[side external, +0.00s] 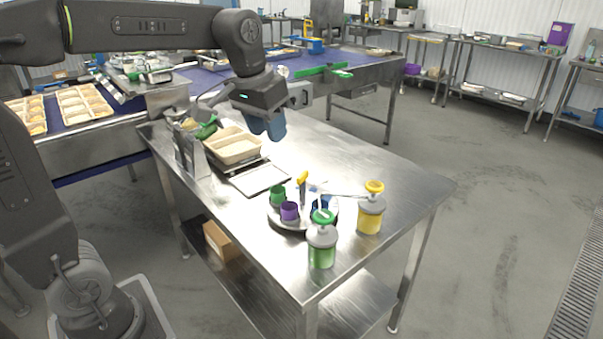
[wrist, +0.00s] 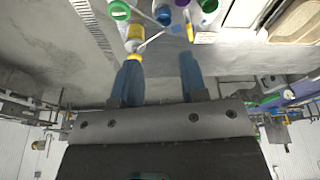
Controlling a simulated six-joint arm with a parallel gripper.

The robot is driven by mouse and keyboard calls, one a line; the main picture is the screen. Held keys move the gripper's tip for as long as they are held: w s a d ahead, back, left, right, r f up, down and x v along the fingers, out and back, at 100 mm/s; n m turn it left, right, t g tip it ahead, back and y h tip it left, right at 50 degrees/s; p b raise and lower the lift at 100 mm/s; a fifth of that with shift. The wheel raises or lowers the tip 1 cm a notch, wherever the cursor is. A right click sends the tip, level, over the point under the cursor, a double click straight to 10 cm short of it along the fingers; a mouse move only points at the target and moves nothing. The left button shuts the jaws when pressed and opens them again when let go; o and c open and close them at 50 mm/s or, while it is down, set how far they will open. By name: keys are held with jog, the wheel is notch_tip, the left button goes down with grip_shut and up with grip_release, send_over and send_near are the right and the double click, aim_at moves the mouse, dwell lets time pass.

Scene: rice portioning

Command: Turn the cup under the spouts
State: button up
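A round metal turntable (side external: 287,226) stands on the steel table. It carries a green cup (side external: 278,195), a purple cup (side external: 289,211) and a blue cup (side external: 320,203), partly hidden by a spout. A green pump bottle (side external: 322,250) and a yellow pump bottle (side external: 370,217) stand at its edge, their spouts reaching over it. In the wrist view the yellow bottle (wrist: 135,34), blue cup (wrist: 163,15) and green cup (wrist: 208,5) show at the top. My gripper (side external: 270,134) is high above the table, behind the turntable. Its blue fingers are apart and empty in the wrist view (wrist: 160,62).
A yellow-handled tool (side external: 302,181) stands upright by the turntable. Behind it are a flat scale plate (side external: 259,179) and a beige tray (side external: 233,146). A metal holder with utensils (side external: 190,150) stands at the left edge. The table's right rear part is clear.

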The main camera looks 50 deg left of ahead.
jog(key=w+a+f+n+g, duration=0.15)
jog(key=w+a, duration=0.35)
jog(key=w, duration=0.5)
jog(key=g, duration=0.2)
send_near(303, 174)
jog(key=shift+n+t, duration=0.25)
jog(key=f, duration=0.9)
jog(key=shift+s+a+f, duration=0.2)
grip_shut()
